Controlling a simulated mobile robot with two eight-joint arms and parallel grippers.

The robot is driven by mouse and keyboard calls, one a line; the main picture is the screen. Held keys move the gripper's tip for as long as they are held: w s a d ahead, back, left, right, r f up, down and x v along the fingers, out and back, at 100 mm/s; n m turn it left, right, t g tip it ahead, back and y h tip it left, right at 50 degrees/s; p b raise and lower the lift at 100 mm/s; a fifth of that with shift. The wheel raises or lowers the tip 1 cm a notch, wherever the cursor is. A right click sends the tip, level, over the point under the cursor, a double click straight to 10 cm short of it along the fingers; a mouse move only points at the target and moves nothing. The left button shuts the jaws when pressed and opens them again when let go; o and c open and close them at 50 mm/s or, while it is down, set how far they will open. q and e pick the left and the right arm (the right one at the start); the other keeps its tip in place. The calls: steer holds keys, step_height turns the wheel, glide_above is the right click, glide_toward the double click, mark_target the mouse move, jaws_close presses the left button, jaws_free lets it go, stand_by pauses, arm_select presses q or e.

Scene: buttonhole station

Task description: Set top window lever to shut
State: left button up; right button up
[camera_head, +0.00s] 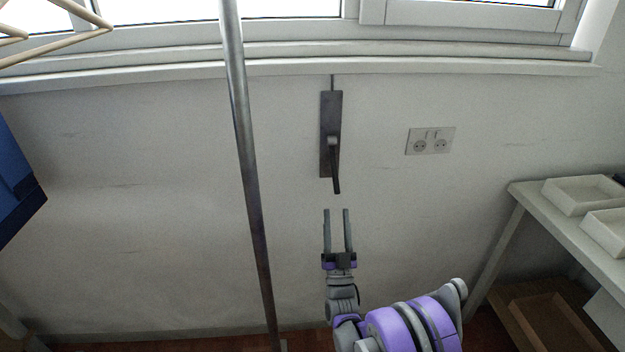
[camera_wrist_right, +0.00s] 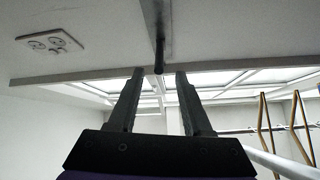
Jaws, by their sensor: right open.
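The window lever (camera_head: 334,165) is a dark handle on a narrow dark plate (camera_head: 330,105) fixed to the wall below the window. In the head view it hangs downward, its lower end tilted slightly right. A thin rod runs up from the plate to the sill. My right gripper (camera_head: 337,211) is open and empty just below the lever's lower end, fingers pointing up toward it. In the right wrist view the lever (camera_wrist_right: 159,50) shows beyond and between the open fingertips (camera_wrist_right: 160,73), apart from both. My left gripper is not in view.
A metal pole (camera_head: 247,150) stands left of the lever. A double wall socket (camera_head: 430,141) is to the right. A shelf table with white trays (camera_head: 582,194) stands at the right, and a blue object (camera_head: 15,175) at the left edge. The window sill (camera_head: 420,68) runs above.

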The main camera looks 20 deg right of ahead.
mark_target(334, 164)
steer(key=x, duration=1)
steer(key=shift+d+r, duration=0.1)
steer(key=shift+r, duration=0.35)
jaws_close()
stand_by(0.9)
